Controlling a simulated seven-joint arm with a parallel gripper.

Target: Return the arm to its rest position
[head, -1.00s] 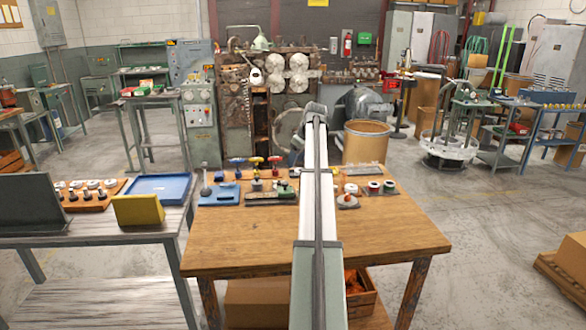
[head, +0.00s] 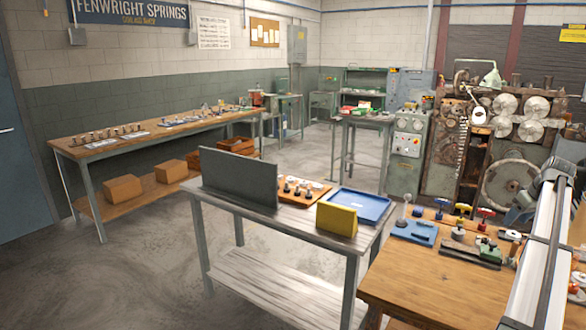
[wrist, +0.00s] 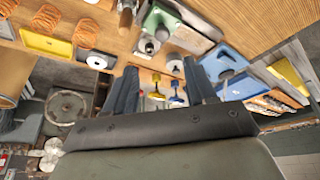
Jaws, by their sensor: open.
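My gripper (wrist: 161,80) shows in the wrist view with its two dark fingers apart and nothing between them. Beyond the fingers is the wooden bench top (wrist: 262,20) with small tools on it. In the head view my arm runs along the right edge over the wooden bench (head: 425,290). The gripper itself cannot be made out there.
On the bench are a blue fixture (head: 414,232), red-handled tools (head: 485,213) and a green part (head: 490,250). A metal table (head: 290,240) to the left bears a blue tray (head: 354,206), a yellow block (head: 337,219) and a dark panel (head: 238,178). The coiling machine (head: 500,140) stands behind.

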